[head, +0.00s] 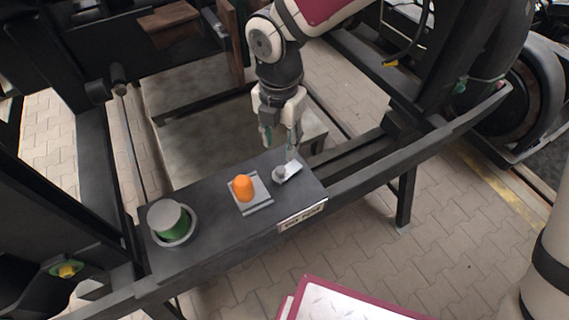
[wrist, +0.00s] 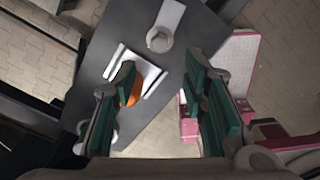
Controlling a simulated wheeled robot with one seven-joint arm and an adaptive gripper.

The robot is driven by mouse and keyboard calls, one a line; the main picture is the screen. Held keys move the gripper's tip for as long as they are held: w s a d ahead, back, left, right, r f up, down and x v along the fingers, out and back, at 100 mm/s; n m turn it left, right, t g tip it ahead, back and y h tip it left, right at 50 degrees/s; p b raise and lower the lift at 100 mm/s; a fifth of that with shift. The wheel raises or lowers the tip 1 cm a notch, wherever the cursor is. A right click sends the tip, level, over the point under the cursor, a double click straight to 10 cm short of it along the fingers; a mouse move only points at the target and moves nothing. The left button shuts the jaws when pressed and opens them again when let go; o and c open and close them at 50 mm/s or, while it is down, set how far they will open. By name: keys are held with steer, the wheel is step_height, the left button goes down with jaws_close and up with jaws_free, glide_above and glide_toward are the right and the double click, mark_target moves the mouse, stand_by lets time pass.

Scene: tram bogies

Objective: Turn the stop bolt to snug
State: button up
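A grey round bolt head (head: 280,174) with a pale flat bar beside it stands near the right end of the dark bench (head: 215,245); I take it for the stop bolt. It also shows in the wrist view (wrist: 160,40), beyond the fingertips. My gripper (head: 281,146) points down just above and behind the bolt. In the wrist view the two green-padded fingers (wrist: 162,80) are wide apart with nothing between them. The bolt appears apart from both fingers, though the head view leaves the exact gap unclear.
Left of the bolt, an orange knob (head: 243,187) sits on a pale plate (head: 258,205); the left finger partly hides it in the wrist view. A green cylinder with a grey cap (head: 167,216) stands further left. A label plate (head: 302,216) marks the bench's front edge.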

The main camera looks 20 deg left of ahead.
mark_target(280, 170)
step_height(280, 170, down, 10)
steer(key=shift+f, duration=0.25)
steer(key=shift+c, duration=0.5)
jaws_close()
